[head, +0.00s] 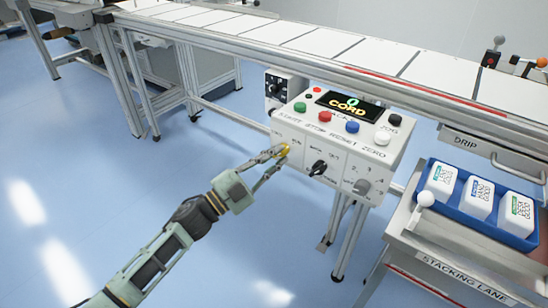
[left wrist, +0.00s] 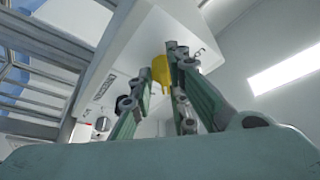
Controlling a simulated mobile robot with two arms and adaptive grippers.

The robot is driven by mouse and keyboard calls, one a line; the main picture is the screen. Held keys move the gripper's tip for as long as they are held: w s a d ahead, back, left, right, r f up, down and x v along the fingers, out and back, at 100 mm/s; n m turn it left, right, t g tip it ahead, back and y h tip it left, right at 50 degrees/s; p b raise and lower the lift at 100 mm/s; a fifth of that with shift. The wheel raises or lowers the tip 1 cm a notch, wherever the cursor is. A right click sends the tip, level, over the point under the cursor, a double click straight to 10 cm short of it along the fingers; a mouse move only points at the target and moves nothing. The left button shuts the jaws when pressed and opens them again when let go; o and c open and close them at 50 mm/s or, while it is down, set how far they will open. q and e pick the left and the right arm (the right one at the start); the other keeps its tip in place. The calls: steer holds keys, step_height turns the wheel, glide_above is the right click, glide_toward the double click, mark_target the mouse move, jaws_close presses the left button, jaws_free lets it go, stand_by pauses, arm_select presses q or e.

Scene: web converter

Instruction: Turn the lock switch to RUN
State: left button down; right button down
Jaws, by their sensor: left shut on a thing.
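A white control box (head: 336,149) hangs at the conveyor's side, with a row of rotary switches on its lower front face. The leftmost is a yellow switch (head: 285,149). My left gripper (head: 281,155) is at it, its fingers shut on the yellow switch and partly covering it. In the left wrist view the yellow switch (left wrist: 162,69) shows at the tips of the left gripper (left wrist: 165,75). To its right are a black switch (head: 318,168) and a grey switch (head: 361,187). The small labels are too small to read, so I cannot tell the switch's setting. My right gripper is not in view.
The conveyor (head: 240,42) runs above and behind the box. At the right, a blue tray (head: 432,178) holds white packs on the stacking lane stand. The blue floor at left is clear.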

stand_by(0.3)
arm_select(q)
steer(key=c, duration=1.7)
jaws_free()
steer(key=v, duration=1.2)
